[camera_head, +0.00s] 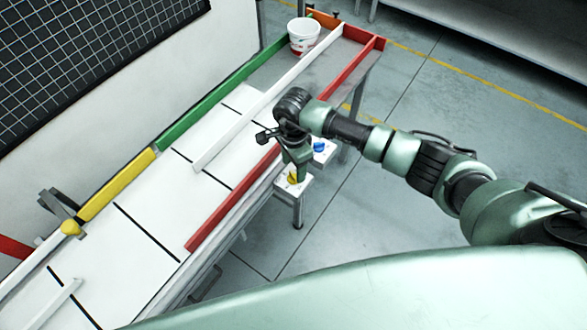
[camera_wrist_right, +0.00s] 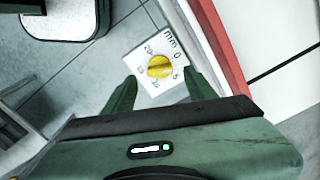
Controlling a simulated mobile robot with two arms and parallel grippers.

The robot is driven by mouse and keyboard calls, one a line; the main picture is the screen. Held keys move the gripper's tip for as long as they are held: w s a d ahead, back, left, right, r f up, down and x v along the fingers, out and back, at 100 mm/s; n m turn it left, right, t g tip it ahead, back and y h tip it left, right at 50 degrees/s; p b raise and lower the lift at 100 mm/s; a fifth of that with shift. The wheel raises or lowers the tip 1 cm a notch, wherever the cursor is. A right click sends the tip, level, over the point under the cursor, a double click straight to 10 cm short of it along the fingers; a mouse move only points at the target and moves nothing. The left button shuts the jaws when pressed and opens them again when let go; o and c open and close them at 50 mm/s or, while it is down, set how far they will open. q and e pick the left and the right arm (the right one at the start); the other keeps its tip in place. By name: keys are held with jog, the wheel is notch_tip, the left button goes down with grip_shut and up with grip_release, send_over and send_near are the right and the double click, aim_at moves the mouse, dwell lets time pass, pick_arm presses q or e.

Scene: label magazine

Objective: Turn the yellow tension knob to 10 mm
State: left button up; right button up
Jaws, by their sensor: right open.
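The yellow knob (camera_head: 293,178) sits on a small white panel (camera_head: 304,187) at the front edge of the conveyor table. In the right wrist view, the yellow knob (camera_wrist_right: 159,67) shows from above, on the white panel (camera_wrist_right: 140,58) printed with "mm" and a ring of numbers. A ridge crosses the knob; which number it points at is too small to tell for sure. My right gripper (camera_head: 296,163) points down over the knob. In the wrist view, my right gripper (camera_wrist_right: 161,80) is open, with one finger on each side of the knob. Contact cannot be told. My left gripper is not in view.
A blue knob (camera_head: 319,147) on another white panel stands just behind. A red rail (camera_head: 232,207) runs along the table's front edge close to the gripper. A white bucket (camera_head: 303,37) stands at the far end. Floor to the right is clear.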

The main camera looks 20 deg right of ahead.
aim_at(294, 174)
jog(key=shift+f, duration=1.55)
grip_shut()
jog(key=shift+m, duration=0.5)
jog(key=m+b, duration=0.1)
jog(key=m, duration=0.2)
jog(key=shift+f+b, duration=0.1)
jog(key=shift+b, duration=0.3)
jog(key=m+b, duration=0.2)
jog(key=m, duration=0.4)
jog(key=m+b, duration=0.1)
jog(key=m, duration=0.4)
jog(key=shift+m+b, duration=0.3)
jog(key=shift+b, duration=0.1)
jog(key=m, duration=0.6)
jog(key=shift+r+b, duration=0.2)
jog(key=shift+b, duration=0.15)
jog(key=shift+w, duration=0.1)
